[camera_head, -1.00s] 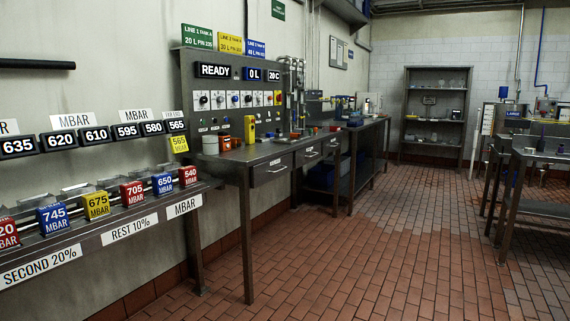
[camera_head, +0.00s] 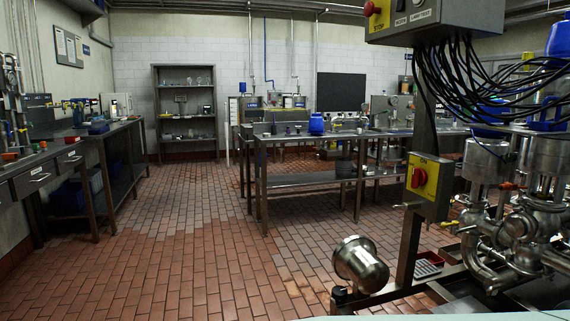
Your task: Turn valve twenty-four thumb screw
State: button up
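Stainless valve bodies (camera_head: 515,225) with pipes stand at the right edge of the head view, partly cut off. Black cables run down to them from a grey control box (camera_head: 445,18). I cannot make out which one is valve twenty-four, and no thumb screw or number label can be told apart. My gripper is not in view.
A yellow switch box (camera_head: 428,186) with a red knob hangs on a post. A steel cylinder (camera_head: 360,264) lies tilted near the post's foot. Steel tables (camera_head: 300,180) stand mid-room, a workbench (camera_head: 70,165) at left, a shelf (camera_head: 186,108) behind. The tiled floor (camera_head: 190,260) at left is clear.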

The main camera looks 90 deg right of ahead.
aim_at(509, 157)
jog(key=z, duration=3.2)
jog(key=i+l+z, duration=0.6)
jog(key=i, duration=0.25)
